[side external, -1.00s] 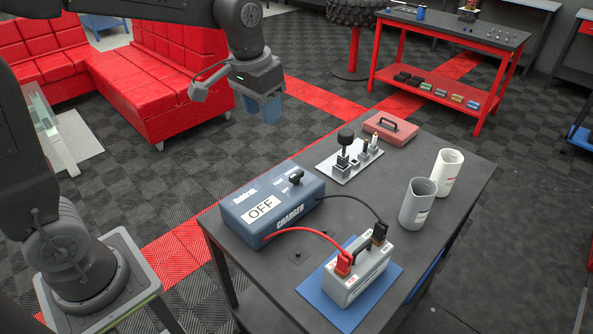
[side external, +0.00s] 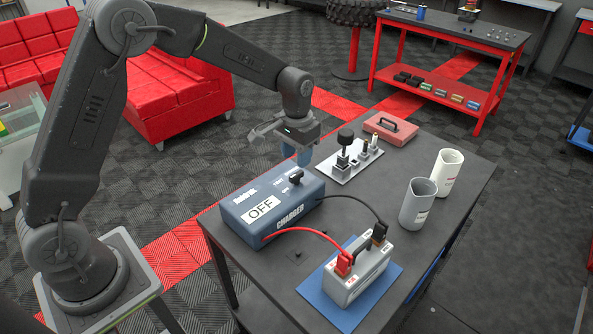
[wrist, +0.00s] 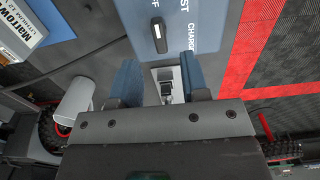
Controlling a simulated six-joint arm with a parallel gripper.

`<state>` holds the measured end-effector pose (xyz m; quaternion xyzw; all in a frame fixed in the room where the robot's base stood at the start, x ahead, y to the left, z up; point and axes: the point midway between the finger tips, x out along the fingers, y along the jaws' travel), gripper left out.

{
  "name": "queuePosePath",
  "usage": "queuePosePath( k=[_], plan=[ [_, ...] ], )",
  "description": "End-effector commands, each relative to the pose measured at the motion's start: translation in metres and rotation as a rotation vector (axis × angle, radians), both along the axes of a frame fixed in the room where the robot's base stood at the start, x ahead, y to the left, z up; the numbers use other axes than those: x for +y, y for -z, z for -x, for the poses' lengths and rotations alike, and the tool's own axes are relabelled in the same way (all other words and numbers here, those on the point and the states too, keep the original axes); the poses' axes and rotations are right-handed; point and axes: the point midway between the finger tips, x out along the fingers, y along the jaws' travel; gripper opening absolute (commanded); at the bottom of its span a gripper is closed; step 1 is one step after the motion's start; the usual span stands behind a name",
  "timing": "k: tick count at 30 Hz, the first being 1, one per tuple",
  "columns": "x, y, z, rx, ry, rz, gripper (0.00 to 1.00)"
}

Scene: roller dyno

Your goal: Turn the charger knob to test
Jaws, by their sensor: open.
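Parts of the lettering around the knob show there, including "ST" and "CHARG". My gripper (side external: 297,156) hangs just above and behind the knob, apart from it. In the wrist view, its blue fingers (wrist: 160,77) are spread with nothing held between them; the knob lies beyond their tips.
Red and black cables run from the charger to a grey battery (side external: 350,283) on a blue mat (side external: 388,290). A metal plate with posts (side external: 350,171) stands close behind the charger. A red case (side external: 390,129) and two cups (side external: 415,205) are farther off.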

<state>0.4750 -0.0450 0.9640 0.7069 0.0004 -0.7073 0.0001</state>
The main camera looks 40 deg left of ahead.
Motion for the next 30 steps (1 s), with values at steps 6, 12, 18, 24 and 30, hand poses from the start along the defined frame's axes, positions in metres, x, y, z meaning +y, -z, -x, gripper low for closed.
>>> queuePosePath(
  k=[6,12,18,24,30],
  plan=[
    [0.000,0.038,0.000,0.002,0.000,0.000,0.41],
    [0.000,0.053,0.000,0.000,0.000,0.000,0.41],
    [0.000,0.055,0.000,-0.001,0.000,0.000,0.41],
    [0.000,0.054,0.000,-0.001,0.000,0.000,0.33],
    [0.000,0.054,0.000,-0.001,0.000,0.000,0.14]
  ],
)
